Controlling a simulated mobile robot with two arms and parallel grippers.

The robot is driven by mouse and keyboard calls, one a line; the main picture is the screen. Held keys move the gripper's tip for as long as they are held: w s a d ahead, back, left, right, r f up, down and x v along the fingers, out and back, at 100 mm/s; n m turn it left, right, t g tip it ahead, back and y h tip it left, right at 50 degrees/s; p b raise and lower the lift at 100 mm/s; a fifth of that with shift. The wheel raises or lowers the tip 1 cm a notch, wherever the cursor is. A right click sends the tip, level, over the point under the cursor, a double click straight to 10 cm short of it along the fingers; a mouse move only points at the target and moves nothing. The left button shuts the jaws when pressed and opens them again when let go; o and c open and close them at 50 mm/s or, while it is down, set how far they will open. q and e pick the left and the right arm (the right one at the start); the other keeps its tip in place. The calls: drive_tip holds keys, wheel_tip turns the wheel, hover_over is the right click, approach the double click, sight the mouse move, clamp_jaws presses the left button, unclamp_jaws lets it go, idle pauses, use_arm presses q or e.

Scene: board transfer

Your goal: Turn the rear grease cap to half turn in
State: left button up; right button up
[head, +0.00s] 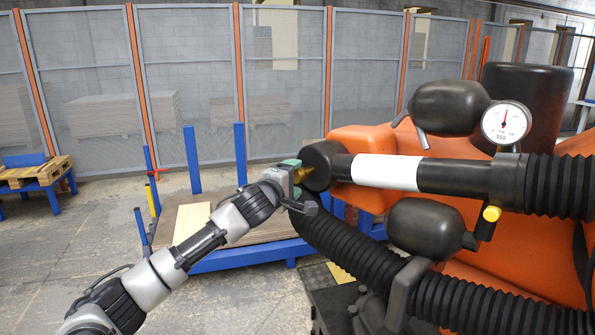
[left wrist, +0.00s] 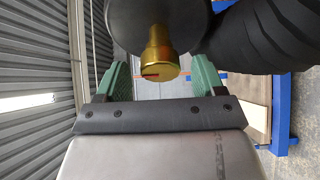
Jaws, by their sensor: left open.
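The rear grease cap (head: 304,174) is a small brass-coloured cylinder on the end of the black round housing (head: 320,165). In the left wrist view the cap (left wrist: 160,66) shows its round end face, with a short red mark at its left. My left gripper (head: 291,175) is at the cap in the head view. In the left wrist view its green fingers (left wrist: 161,72) are open, one on each side of the cap, with a visible gap to both. My right gripper is not in view.
The orange machine (head: 362,141) fills the right, with black ribbed hoses (head: 345,244) close below the cap and a pressure gauge (head: 506,123) above. A blue-framed cart (head: 240,258) with boards stands behind my left arm. Mesh fencing (head: 190,70) closes the back. The left floor has free room.

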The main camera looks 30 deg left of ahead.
use_arm(q)
drive_tip(key=shift+w+a, duration=0.1)
drive_tip(key=shift+w, duration=1.1)
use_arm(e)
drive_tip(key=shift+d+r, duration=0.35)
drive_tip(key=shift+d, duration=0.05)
use_arm(q)
drive_tip(key=c, duration=0.9)
drive_tip(key=shift+f, duration=0.1)
drive_tip(key=shift+m, duration=0.4)
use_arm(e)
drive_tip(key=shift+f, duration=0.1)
